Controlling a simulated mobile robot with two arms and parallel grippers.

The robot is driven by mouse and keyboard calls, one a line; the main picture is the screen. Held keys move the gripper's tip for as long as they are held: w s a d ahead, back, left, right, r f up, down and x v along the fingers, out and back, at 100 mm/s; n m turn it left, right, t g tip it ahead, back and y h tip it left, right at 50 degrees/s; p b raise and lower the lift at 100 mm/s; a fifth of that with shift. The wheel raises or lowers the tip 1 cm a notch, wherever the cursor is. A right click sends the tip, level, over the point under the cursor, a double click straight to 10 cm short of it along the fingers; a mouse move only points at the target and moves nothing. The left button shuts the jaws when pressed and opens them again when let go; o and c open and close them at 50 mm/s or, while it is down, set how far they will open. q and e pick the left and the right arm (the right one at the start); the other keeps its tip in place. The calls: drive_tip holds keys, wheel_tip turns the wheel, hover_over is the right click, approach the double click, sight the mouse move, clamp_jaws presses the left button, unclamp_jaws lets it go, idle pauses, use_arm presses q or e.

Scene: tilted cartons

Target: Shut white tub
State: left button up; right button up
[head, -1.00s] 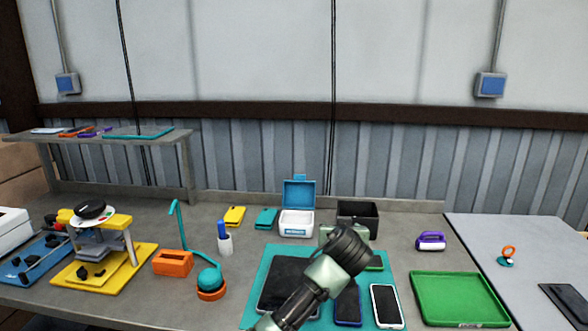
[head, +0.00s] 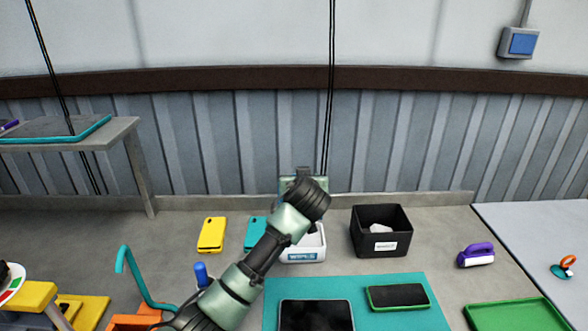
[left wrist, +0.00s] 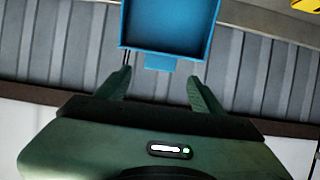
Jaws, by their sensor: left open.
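The white tub (head: 303,256), marked WIPES, stands on the bench behind the teal mat. My left arm hides part of it. My left gripper (head: 304,172) is raised above the tub. In the left wrist view my left gripper (left wrist: 161,78) is open, its fingertips spread either side of the tab; I cannot tell whether they touch. My right gripper is not in view.
A black bin (head: 381,232) stands just right of the tub. Yellow (head: 212,235) and teal (head: 254,233) phone-like items lie to its left. The teal mat (head: 380,322) in front holds a tablet (head: 316,315) and a green-framed phone (head: 398,296). A purple-handled tool (head: 476,256) lies right.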

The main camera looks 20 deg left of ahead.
use_arm(q)
drive_tip(key=shift+p+x, duration=0.6)
drive_tip(key=shift+x, duration=2.8)
clamp_jaws()
